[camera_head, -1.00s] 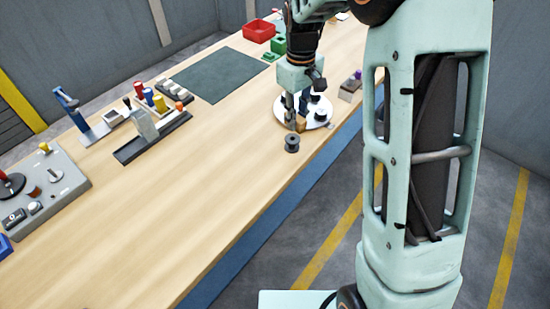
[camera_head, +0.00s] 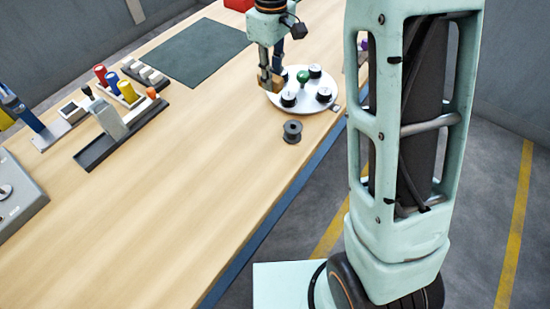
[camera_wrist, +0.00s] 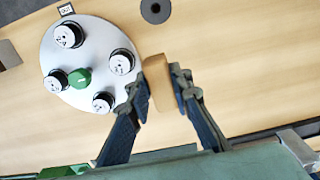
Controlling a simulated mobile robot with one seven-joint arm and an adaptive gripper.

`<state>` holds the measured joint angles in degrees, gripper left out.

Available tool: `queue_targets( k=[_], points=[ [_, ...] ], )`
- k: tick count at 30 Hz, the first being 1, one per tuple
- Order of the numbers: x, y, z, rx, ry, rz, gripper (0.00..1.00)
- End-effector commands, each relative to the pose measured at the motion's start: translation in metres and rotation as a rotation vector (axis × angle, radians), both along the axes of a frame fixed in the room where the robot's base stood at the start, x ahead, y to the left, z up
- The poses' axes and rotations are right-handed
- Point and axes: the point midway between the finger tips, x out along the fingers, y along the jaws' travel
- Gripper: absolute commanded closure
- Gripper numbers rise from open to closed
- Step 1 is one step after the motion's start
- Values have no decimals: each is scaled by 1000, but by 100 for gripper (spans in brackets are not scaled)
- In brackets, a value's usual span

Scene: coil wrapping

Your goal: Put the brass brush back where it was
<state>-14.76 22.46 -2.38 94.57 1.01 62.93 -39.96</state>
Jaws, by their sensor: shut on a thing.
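My gripper (camera_head: 271,82) is shut on a small tan-brown block-shaped thing, which I take to be the brass brush (camera_wrist: 158,83). In the head view the brush (camera_head: 264,80) shows at the fingertips, at the left edge of a round white plate (camera_head: 302,107). In the wrist view the brush is beside the plate, over bare wood. I cannot tell whether it touches the table.
The plate bears several black-sided, white-topped pieces and a green knob (camera_head: 303,76). A dark spool (camera_head: 292,131) stands in front of it. A dark green mat (camera_head: 195,52) lies behind left. A grey rack (camera_head: 113,125) with coloured handles stands left. The wooden table (camera_head: 180,190) is clear in front.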

Motion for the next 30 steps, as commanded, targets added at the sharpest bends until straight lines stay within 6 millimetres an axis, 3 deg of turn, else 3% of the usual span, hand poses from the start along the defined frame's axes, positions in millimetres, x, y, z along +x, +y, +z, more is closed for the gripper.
queue_targets(
  k=[14, 18, 30],
  points=[
    [-88, -2, -36, 0, 3, 2, 100],
    [-110, -3, -64, -1, 5, 0, 100],
    [-136, -4, -104, -1, 5, 0, 100]
  ],
)
